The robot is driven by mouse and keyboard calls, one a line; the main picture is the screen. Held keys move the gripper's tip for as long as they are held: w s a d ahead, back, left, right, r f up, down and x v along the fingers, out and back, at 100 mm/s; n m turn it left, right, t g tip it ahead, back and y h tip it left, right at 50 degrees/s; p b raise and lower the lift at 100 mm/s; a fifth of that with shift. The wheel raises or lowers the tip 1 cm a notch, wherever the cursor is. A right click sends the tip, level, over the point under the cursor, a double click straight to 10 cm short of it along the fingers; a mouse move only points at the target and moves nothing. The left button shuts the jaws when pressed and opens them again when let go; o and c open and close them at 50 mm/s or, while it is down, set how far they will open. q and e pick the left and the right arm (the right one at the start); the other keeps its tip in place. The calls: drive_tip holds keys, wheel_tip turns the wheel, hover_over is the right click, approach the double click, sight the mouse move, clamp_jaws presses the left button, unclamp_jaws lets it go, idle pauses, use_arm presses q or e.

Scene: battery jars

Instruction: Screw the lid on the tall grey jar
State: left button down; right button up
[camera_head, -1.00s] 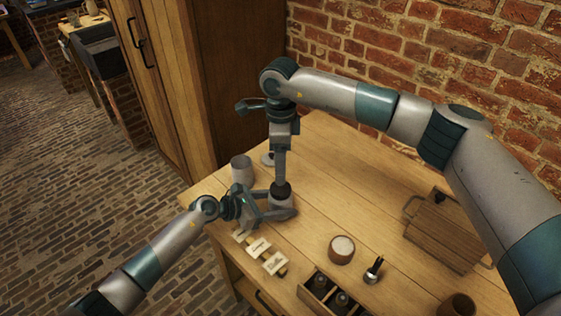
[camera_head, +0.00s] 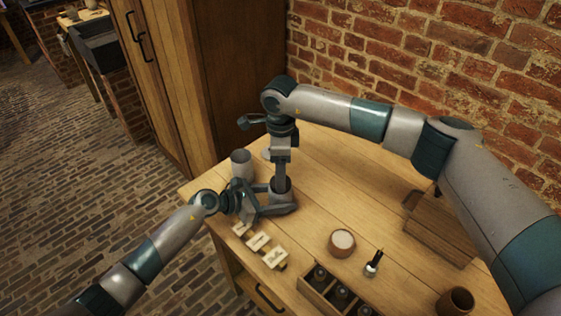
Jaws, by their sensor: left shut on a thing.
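A grey jar (camera_head: 283,196) stands on the wooden table, with my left gripper (camera_head: 272,205) shut on it from the left. My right gripper (camera_head: 281,182) points straight down at the jar's mouth. Its fingertips are too small and hidden to tell whether they are open or hold a lid. A second pale grey jar (camera_head: 241,164) stands open behind my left gripper. A pale disc (camera_head: 266,154), perhaps a lid, lies on the table, partly hidden behind my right gripper.
Several labelled cards (camera_head: 258,241) lie in front of the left gripper. A round container with pale contents (camera_head: 342,242), a small dark-handled tool (camera_head: 373,263), a compartmented box (camera_head: 313,286), a brown pot (camera_head: 456,301) and a wooden board (camera_head: 440,232) occupy the right side. The back table is clear.

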drive_tip(key=shift+f, duration=1.2)
drive_tip(key=c, duration=1.1)
drive_tip(key=shift+m, duration=0.8)
drive_tip(key=o, duration=1.2)
drive_tip(key=shift+c, duration=0.2)
drive_tip(key=shift+r, duration=0.1)
